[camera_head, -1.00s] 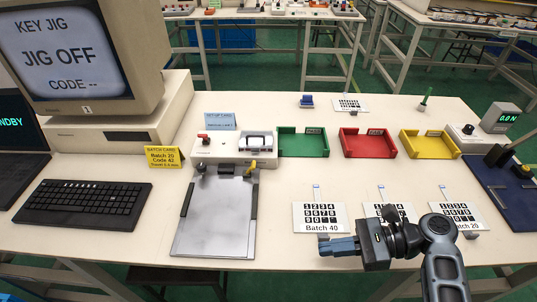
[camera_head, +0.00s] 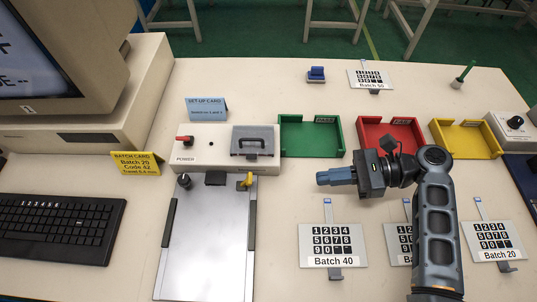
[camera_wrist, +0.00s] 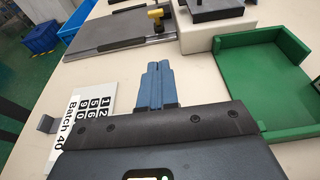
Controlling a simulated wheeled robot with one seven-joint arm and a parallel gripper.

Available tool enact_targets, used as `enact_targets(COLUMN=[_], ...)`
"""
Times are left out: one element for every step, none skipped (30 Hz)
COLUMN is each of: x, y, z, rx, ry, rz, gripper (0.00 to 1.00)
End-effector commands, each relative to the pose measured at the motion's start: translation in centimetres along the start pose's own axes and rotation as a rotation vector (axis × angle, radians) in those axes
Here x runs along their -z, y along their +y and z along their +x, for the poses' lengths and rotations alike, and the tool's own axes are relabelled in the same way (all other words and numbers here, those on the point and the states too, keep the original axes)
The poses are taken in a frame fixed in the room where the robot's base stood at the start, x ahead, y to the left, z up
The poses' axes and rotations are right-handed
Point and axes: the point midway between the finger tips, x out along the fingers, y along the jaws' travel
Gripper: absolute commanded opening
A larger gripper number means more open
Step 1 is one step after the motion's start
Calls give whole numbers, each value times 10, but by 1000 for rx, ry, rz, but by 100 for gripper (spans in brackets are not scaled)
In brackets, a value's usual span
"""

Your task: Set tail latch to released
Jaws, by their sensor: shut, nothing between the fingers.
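The key jig has a bare grey metal plate (camera_head: 208,240) in front of a white box (camera_head: 195,148). A small yellow lever (camera_head: 246,181) stands at the plate's far right corner and a black knob (camera_head: 184,181) at its far left corner. No label names the tail latch; I cannot tell for certain which part it is. The yellow lever also shows at the top of the wrist view (camera_wrist: 157,18). My gripper (camera_head: 320,178) is shut and empty, pointing left, above the table between the green tray and the Batch 40 card, to the right of the lever and apart from it.
The white box carries a red power switch (camera_head: 184,139) and a grey handled block (camera_head: 252,142). Green (camera_head: 311,137), red (camera_head: 365,133) and yellow (camera_head: 462,136) trays stand to the right. The Batch 40 film (camera_head: 332,245) lies nearer. The table between jig and gripper is clear.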

Motion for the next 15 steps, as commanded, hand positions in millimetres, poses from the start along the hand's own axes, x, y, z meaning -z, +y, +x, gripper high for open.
enact_targets(x=[0,0,0,0,0,0,0,0,0,0,0,0,0,0,0], y=[0,0,0,0,0,0,0,0,0,0,0,0,0,0,0], z=[0,0,0,0,0,0,0,0,0,0,1,2,3,5,9], rx=[0,0,0,0,0,0,0,0,0,0,0,0,-1,-1,-2], ry=[0,0,0,0,0,0,0,0,0,0,0,0,0,0,0], rz=[1,1,1,1,0,0,0,0,0,0,0,0,0,0,1], gripper=[0,0,0,0,0,0,0,0,0,0,0,0,0,0,0])
